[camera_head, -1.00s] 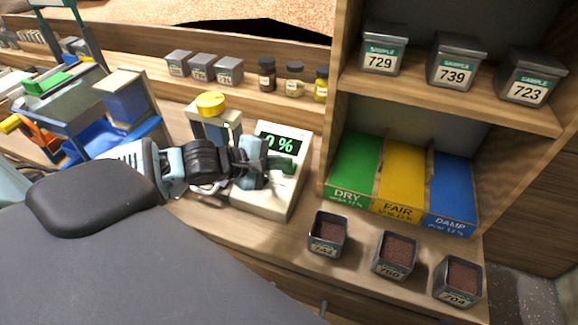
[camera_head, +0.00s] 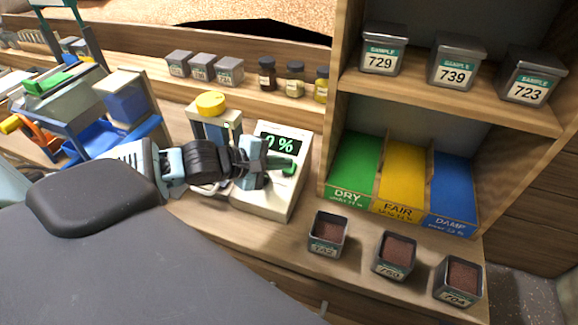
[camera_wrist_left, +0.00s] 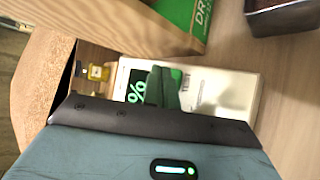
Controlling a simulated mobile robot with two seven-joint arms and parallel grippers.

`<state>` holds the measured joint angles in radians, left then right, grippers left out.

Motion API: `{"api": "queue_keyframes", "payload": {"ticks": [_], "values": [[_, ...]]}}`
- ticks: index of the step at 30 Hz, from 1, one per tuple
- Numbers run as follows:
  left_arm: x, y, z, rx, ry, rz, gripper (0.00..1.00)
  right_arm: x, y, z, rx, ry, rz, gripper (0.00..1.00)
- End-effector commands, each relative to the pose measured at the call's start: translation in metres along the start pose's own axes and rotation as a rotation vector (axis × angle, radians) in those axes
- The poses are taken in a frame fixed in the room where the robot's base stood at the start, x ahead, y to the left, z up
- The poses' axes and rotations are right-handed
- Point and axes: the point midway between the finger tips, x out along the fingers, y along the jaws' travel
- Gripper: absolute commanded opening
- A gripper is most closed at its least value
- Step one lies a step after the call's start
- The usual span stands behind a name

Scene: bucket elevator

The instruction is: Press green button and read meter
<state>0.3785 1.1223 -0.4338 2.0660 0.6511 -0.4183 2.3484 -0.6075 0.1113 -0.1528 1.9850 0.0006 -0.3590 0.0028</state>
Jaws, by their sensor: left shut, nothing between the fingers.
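The white meter (camera_head: 292,143) stands on the bench with a dark screen (camera_head: 281,143) showing green characters. A % sign is legible; the digit beside it is partly hidden by my gripper. The green button (camera_head: 290,169) shows on the meter's face below the screen, at my fingertips; I cannot tell whether they touch it. My left gripper (camera_head: 284,162) is shut and empty over the meter's face. In the left wrist view, the fingers (camera_wrist_left: 162,87) cover part of the screen and the meter body (camera_wrist_left: 225,93) lies beyond them. My right gripper is not in view.
Right of the meter are green DRY (camera_head: 354,170), yellow FAIR (camera_head: 400,180) and blue DAMP (camera_head: 453,190) bins. Three brown-filled tins (camera_head: 328,232) stand in front. Labelled sample tins (camera_head: 383,52) sit on the shelf above. A bucket elevator model (camera_head: 80,110) stands left.

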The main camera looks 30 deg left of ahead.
Motion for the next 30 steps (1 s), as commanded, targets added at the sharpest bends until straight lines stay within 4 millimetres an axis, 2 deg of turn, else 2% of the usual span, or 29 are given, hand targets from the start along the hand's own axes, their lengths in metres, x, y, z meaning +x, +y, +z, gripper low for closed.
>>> {"api": "queue_keyframes", "payload": {"ticks": [30], "values": [[0.006, -0.0045, -0.0043, 0.0, 0.0, 0.0, 0.0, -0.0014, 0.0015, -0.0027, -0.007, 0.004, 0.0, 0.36]]}}
